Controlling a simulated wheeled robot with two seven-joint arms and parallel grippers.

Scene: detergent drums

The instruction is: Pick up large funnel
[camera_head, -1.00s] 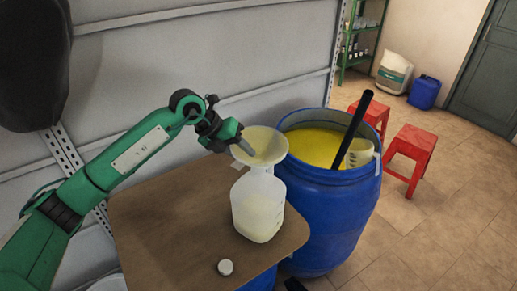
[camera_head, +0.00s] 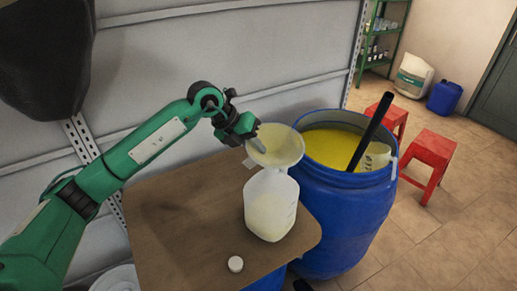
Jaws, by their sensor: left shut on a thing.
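The large funnel (camera_head: 279,146) is pale and translucent, with a wide cone. It sits at the mouth of a translucent jug (camera_head: 270,205) that holds pale liquid. The jug stands upright on a brown board (camera_head: 185,215). My left gripper (camera_head: 256,143) comes in from the left and is shut on the funnel at the left side of its rim. The funnel's spout is hard to make out, so I cannot tell whether it is inside the jug's neck. A small dark piece at the bottom edge is too little to identify; my right gripper does not show.
A blue drum (camera_head: 345,215) of yellow liquid stands right of the board, with a black stick (camera_head: 371,130) and a pale jug (camera_head: 376,157) in it. Red stools (camera_head: 430,153) stand to the right. A wall is behind.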

